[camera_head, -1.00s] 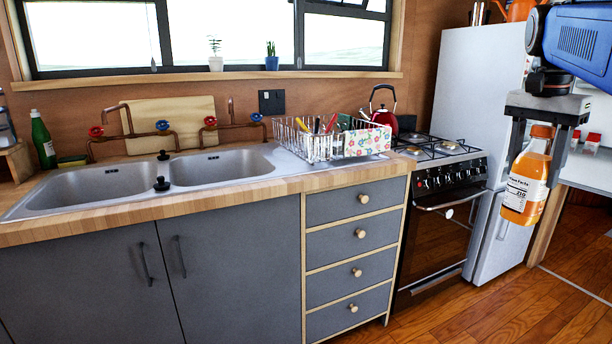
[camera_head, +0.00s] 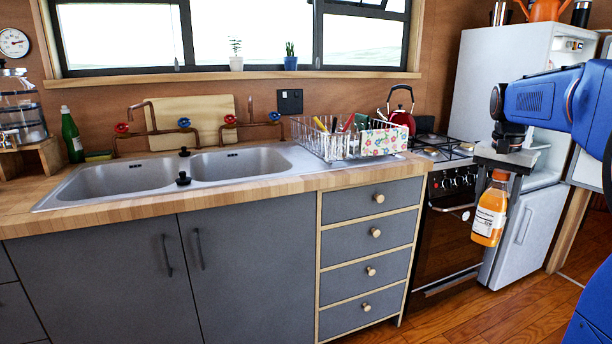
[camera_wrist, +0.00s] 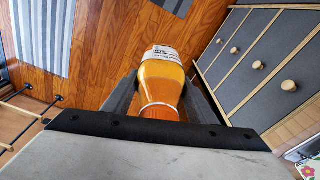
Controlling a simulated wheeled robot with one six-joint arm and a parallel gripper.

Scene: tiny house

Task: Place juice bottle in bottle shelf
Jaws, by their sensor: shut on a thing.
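An orange juice bottle (camera_head: 489,213) with a white label and an orange cap hangs upright in my gripper (camera_head: 497,187) at the right of the head view. My gripper is shut on the bottle near its cap, above the floor and in front of the stove. In the wrist view the bottle (camera_wrist: 162,75) sits between the two dark fingers of my gripper (camera_wrist: 160,98). I cannot identify a bottle shelf for certain. A small wooden stand (camera_head: 32,158) at the counter's left end holds a glass dispenser, with a green bottle (camera_head: 72,135) beside it.
A counter with a double sink (camera_head: 180,172) runs along the wall. A dish rack (camera_head: 345,140) stands on it, left of the stove (camera_head: 447,215) with a red kettle (camera_head: 402,115). A white fridge (camera_head: 500,85) stands at the right. Wooden floor (camera_wrist: 110,40) below the bottle is open.

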